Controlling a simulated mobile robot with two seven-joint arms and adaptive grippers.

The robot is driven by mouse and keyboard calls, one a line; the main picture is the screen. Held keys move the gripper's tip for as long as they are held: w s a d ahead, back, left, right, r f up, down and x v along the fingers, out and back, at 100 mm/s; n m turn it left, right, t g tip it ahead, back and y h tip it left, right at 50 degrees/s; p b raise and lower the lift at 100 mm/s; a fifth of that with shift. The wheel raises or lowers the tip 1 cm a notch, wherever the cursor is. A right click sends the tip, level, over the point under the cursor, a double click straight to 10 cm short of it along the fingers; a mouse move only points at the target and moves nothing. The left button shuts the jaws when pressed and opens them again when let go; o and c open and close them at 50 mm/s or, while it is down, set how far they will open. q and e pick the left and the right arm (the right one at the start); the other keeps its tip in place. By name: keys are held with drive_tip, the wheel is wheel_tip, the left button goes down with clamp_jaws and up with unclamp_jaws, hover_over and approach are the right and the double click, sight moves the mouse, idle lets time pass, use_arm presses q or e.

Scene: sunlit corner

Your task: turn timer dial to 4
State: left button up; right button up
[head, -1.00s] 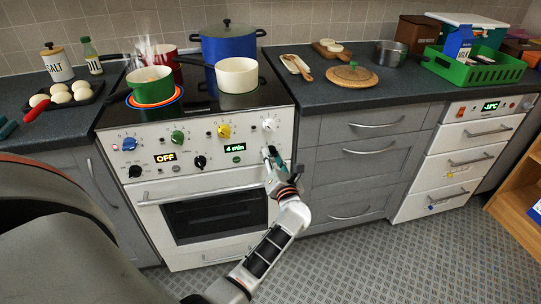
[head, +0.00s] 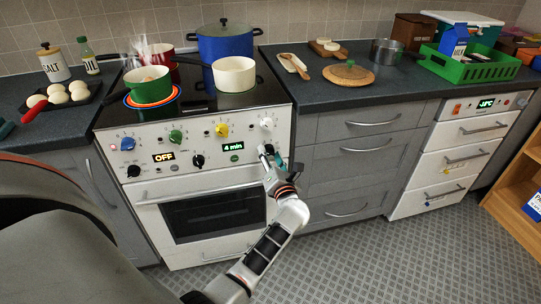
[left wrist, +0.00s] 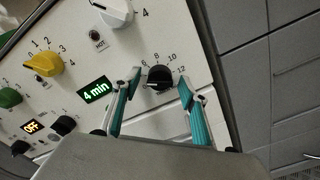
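The timer dial (left wrist: 158,78) is a black knob on the white oven panel, with 6, 8, 10 and 12 around its upper side. Its pale mark seems to point left; the lower numbers are hard to see. The green display (head: 237,148) reads "4 min", also in the left wrist view (left wrist: 95,90). My right gripper is not in view.
A white knob (head: 267,124) sits just above the timer dial, and a yellow knob (head: 222,129) is to its left. A second display (head: 164,157) reads "OFF". The oven handle (head: 190,190) runs below. Pots, including a green one (head: 149,88), stand on the hob.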

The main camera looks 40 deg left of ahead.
use_arm(q)
drive_tip(key=v, duration=0.7)
drive_tip(key=shift+s+d, duration=0.2)
idle(0.4)
